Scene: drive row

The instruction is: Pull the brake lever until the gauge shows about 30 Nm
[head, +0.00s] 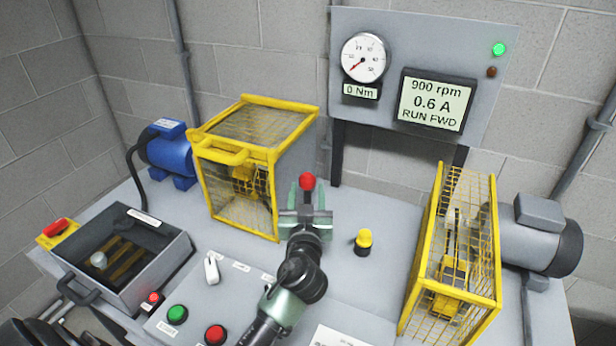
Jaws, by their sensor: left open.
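The round gauge (364,57) is on the grey panel at the back. Its red needle points to the low end, and the small display (361,91) under it reads 0 Nm. A red knob (307,182), which looks like the top of the brake lever, stands in the middle of the bench. My left gripper (305,208) is open at this knob, which shows just past the fingertips. The lever's shaft is hidden behind the gripper, and I cannot tell whether the fingers touch it. My right gripper is not in view.
Yellow mesh guards stand at left (240,170) and right (452,255) of the lever. A yellow knob (363,240) stands nearby. Green (177,314) and red (215,334) buttons are in front. The panel screen (433,102) reads 900 rpm, 0.6 A, RUN FWD.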

